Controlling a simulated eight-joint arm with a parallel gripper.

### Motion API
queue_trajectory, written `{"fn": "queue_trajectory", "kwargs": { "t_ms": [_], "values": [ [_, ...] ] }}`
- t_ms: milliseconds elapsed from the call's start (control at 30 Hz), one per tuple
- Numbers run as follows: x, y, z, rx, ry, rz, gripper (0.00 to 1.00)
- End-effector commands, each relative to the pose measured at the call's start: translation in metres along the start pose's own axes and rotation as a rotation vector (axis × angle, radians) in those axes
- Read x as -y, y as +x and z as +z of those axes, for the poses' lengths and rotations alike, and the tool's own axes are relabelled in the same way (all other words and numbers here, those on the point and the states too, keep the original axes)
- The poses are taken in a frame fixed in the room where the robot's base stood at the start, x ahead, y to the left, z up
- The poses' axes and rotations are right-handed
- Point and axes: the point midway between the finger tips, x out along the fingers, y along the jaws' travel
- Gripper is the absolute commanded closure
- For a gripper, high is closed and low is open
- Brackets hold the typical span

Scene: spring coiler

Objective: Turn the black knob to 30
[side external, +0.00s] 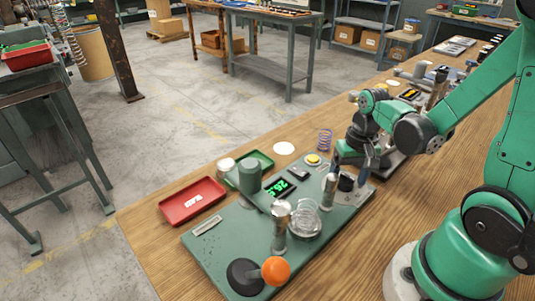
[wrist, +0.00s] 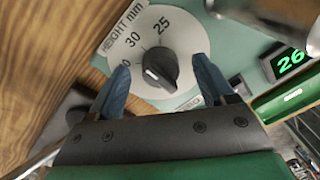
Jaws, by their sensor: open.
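The black knob (wrist: 161,69) sits at the centre of a white dial (wrist: 185,40) in the wrist view. The dial is marked HEIGHT mm, with 25 and 30 readable and another number partly cut off. A small white mark shows on the knob's left side; its exact reading is unclear. My gripper (wrist: 161,80) is open, with one blue finger on each side of the knob and visible gaps between. In the side view my gripper (side external: 355,172) is low over the right end of the green machine (side external: 218,250), largely covering the dial.
A green-digit display (side external: 279,187) on the machine starts with 26; it also shows in the wrist view (wrist: 291,62). A red tray (side external: 192,200) lies left on the wooden bench.

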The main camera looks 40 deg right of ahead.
Motion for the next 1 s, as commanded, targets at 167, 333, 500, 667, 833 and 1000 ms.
{"fn": "queue_trajectory", "kwargs": {
  "t_ms": [167, 333, 500, 667, 833, 1000],
  "values": [
    [0.000, -0.012, 0.000, 0.000, 0.000, 0.000, 0.25],
    [0.000, -0.030, 0.001, 0.000, 0.001, 0.000, 0.25],
    [0.000, -0.046, 0.000, 0.000, 0.000, 0.000, 0.25],
    [0.000, -0.054, 0.000, 0.000, 0.000, 0.000, 0.25],
    [0.000, -0.055, 0.000, 0.000, 0.000, 0.000, 0.25],
    [0.000, -0.055, 0.000, -0.002, -0.002, 0.000, 0.25]
  ]
}}
